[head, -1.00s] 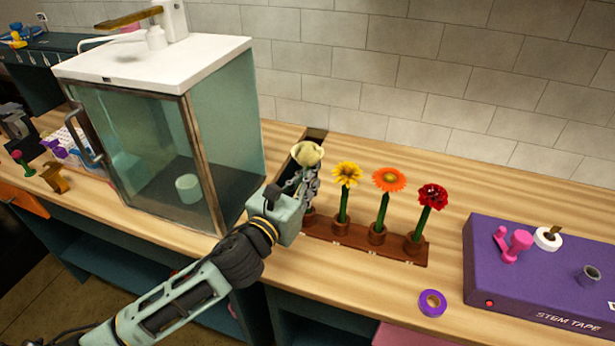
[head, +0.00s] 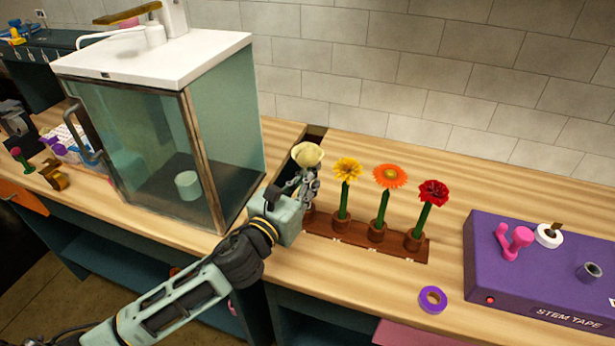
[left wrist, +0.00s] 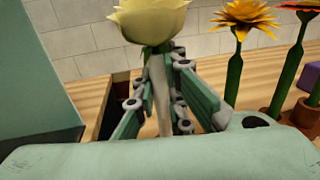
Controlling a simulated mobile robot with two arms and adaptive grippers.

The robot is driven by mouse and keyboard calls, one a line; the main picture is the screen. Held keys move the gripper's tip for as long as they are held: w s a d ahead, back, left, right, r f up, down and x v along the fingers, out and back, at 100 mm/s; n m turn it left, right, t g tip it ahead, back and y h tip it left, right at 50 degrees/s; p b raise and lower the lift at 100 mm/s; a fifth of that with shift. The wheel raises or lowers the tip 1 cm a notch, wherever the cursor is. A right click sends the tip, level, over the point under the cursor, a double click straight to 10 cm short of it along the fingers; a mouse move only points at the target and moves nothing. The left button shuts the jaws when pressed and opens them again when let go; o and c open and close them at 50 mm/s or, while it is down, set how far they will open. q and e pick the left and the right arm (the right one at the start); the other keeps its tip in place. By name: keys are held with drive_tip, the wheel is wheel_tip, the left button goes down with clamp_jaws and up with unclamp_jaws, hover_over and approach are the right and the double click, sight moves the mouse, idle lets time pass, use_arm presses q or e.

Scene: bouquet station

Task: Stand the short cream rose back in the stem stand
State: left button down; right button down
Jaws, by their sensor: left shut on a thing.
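The short cream rose (head: 307,155) is upright in my left gripper (head: 306,184), its bloom above the fingers. In the left wrist view the rose (left wrist: 152,20) shows close up, its pale stem between the two fingers (left wrist: 162,98). The brown stem stand (head: 358,242) lies on the counter and holds a yellow flower (head: 347,170), an orange flower (head: 390,177) and a red flower (head: 433,193). The gripper is over the stand's left end, where a cup partly shows. The foot of the rose's stem is hidden, so I cannot tell whether it sits in that cup. My right gripper is not in view.
A glass-sided cabinet (head: 228,120) with a white top stands close left of my left gripper. A purple stem tape box (head: 540,265) is at the right, with a purple tape roll (head: 432,299) near the front edge. A dark opening (head: 312,137) lies behind the rose.

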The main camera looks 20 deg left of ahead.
use_arm(q)
drive_tip(key=shift+f, duration=0.6)
idle(0.3)
drive_tip(key=c, duration=1.7)
unclamp_jaws()
drive_tip(key=shift+c, duration=0.2)
drive_tip(key=o, duration=0.6)
drive_tip(key=shift+c, duration=0.2)
drive_tip(key=shift+s, duration=0.15)
drive_tip(key=v, duration=0.8)
drive_tip(key=shift+s, duration=0.4)
